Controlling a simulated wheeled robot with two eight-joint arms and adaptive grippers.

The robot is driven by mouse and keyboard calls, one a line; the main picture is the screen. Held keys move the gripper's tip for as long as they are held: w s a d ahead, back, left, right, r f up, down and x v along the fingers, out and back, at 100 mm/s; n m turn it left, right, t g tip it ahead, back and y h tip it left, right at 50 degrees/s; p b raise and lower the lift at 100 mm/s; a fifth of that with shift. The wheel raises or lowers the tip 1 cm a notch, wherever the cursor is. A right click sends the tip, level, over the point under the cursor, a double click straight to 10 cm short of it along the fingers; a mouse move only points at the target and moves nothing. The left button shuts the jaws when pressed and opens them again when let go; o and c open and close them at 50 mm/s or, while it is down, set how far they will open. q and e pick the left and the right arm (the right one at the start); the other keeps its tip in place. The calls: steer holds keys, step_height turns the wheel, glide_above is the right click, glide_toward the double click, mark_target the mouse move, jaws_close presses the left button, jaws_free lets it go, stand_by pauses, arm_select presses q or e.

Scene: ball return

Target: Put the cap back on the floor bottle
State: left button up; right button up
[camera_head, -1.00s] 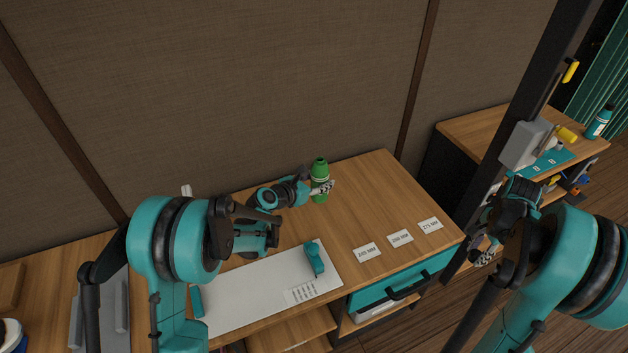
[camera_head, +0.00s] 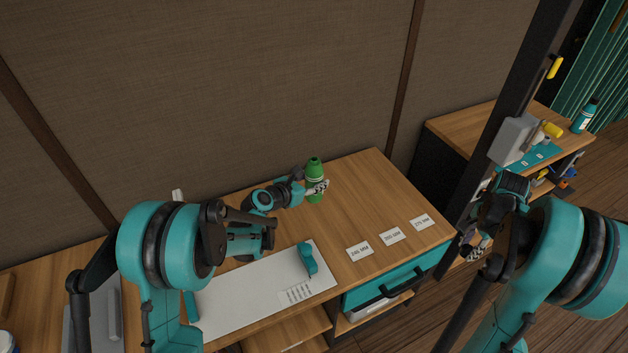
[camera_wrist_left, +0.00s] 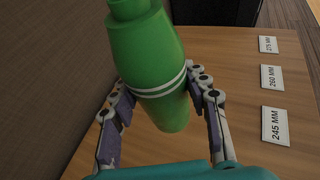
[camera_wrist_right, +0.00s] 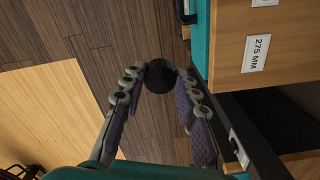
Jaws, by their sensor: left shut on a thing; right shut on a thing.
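A green bottle (camera_head: 314,180) with thin white bands is upright at the back of the desk, its narrow neck at the top. My left gripper (camera_head: 319,189) is shut on the bottle's body. The left wrist view shows its fingers on either side of the green bottle (camera_wrist_left: 150,60), whose top is cut off there. I cannot tell whether its base touches the desk. My right gripper (camera_head: 474,250) is off the desk's right side, low by the dark post. In the right wrist view its fingertips are shut on a small dark round cap (camera_wrist_right: 160,76).
The wooden desk (camera_head: 345,215) has size labels (camera_head: 391,236) at its right and a teal drawer (camera_head: 400,283) below. A white mat (camera_head: 240,305) bears a teal object (camera_head: 307,259). A dark post (camera_head: 510,100) stands before another bench (camera_head: 465,130) holding a teal bottle (camera_head: 585,116).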

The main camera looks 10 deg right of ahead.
arm_select(q)
jaws_close()
